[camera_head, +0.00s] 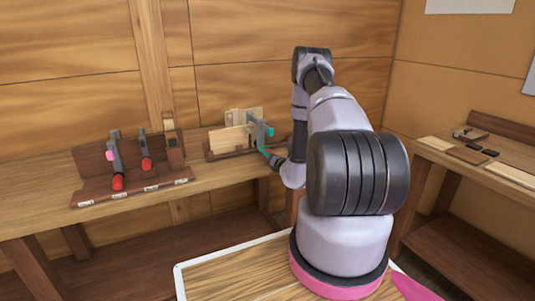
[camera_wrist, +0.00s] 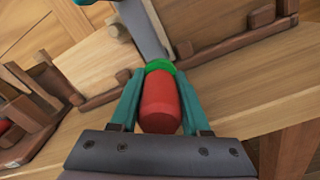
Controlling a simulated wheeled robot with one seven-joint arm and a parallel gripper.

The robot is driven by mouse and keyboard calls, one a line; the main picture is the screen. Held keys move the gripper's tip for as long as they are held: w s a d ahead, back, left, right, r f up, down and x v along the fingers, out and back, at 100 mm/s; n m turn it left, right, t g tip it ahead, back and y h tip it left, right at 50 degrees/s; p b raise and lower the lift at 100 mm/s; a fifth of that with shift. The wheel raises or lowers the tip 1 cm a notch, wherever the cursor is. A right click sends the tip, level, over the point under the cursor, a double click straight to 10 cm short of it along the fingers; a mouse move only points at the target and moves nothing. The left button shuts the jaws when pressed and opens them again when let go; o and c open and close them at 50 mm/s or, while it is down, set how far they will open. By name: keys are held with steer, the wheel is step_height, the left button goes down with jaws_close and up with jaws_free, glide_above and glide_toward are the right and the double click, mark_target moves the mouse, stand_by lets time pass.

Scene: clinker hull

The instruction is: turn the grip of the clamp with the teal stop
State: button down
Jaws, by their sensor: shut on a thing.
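The clamp (camera_wrist: 146,32) has a grey bar running up from a red grip (camera_wrist: 160,103) with a green collar in the wrist view. A teal part shows at the top edge of that view. My gripper (camera_wrist: 160,85) has its two teal fingers on either side of the red grip, shut on it. In the head view the clamp (camera_head: 259,130) stands at pale boards on the bench, with a teal stop (camera_head: 270,131) on it. My arm hides much of the gripper there.
A dark rack (camera_head: 130,184) on the bench at left holds other clamps, one with a pink stop (camera_head: 110,155), with red grips. A side bench (camera_head: 460,165) with small wooden pieces stands at right. The bench between rack and boards is partly clear.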

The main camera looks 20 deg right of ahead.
stand_by(0.3)
steer(key=shift+c, duration=1.9)
jaws_free()
steer(key=s, duration=1.1)
steer(key=shift+d, duration=0.25)
